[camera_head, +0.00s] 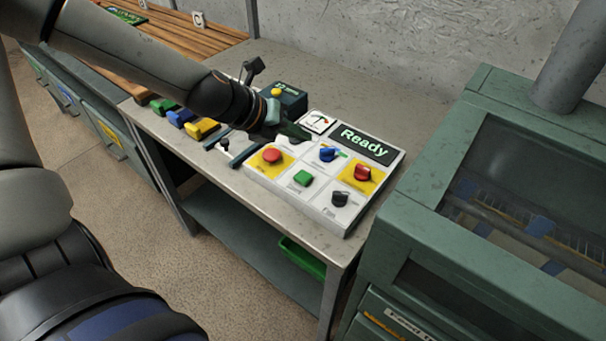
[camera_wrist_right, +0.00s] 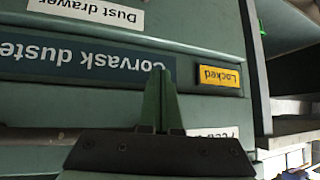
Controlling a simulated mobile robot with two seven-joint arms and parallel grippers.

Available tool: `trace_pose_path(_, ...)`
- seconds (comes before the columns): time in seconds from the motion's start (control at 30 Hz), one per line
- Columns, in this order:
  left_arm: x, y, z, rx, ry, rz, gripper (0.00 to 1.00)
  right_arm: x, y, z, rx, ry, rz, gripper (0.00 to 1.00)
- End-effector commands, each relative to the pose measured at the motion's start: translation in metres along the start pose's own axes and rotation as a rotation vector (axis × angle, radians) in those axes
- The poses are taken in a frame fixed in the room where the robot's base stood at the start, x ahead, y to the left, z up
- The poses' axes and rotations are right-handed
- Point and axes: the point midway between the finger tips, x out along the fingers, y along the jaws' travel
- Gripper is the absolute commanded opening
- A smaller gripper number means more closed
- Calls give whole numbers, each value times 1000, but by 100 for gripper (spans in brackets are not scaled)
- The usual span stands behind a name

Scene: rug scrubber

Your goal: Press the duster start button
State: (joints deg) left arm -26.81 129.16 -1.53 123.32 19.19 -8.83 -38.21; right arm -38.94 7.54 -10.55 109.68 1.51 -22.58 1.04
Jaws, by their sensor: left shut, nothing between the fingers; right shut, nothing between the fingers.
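A white control panel (camera_head: 318,208) lies on the bench with a dark display (camera_head: 364,143) reading "Ready". It carries a green button (camera_head: 303,178), a red button (camera_head: 271,155) on a yellow square, a blue knob (camera_head: 327,154), a red knob (camera_head: 362,172) on yellow and a black knob (camera_head: 340,198). The small labels are too blurred to read, so I cannot tell which is the duster start. My left gripper (camera_head: 296,132) is shut and empty over the panel's far-left part, hiding some of it. My right gripper (camera_wrist_right: 161,100) is shut and empty before a green cabinet front (camera_wrist_right: 215,110).
The green windowed machine (camera_head: 430,240) stands right of the bench (camera_head: 230,190). A dark box with a yellow button (camera_head: 276,92) and several coloured blocks (camera_head: 182,117) sit left of the panel. Upside-down signs read "Dust drawer" (camera_wrist_right: 90,12), "Corvask duster" (camera_wrist_right: 85,58) and "Locked" (camera_wrist_right: 219,77).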

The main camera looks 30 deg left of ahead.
Motion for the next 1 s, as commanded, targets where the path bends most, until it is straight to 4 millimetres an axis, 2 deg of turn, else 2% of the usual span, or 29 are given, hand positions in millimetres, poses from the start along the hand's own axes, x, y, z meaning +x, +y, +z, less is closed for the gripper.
trace_pose_path(0.33, 9, 7, -7, -3, 0, 0, 0, 8, 1, 8, 0, 0, 0, 0)
trace_pose_path(0.83, 55, 40, -40, -2, -1, 0, 0, 48, 3, 53, 0, -6, -2, 0)
trace_pose_path(1.0, 62, 45, -45, -3, -1, 0, 0, 54, -2, 56, 0, -13, -14, 0)
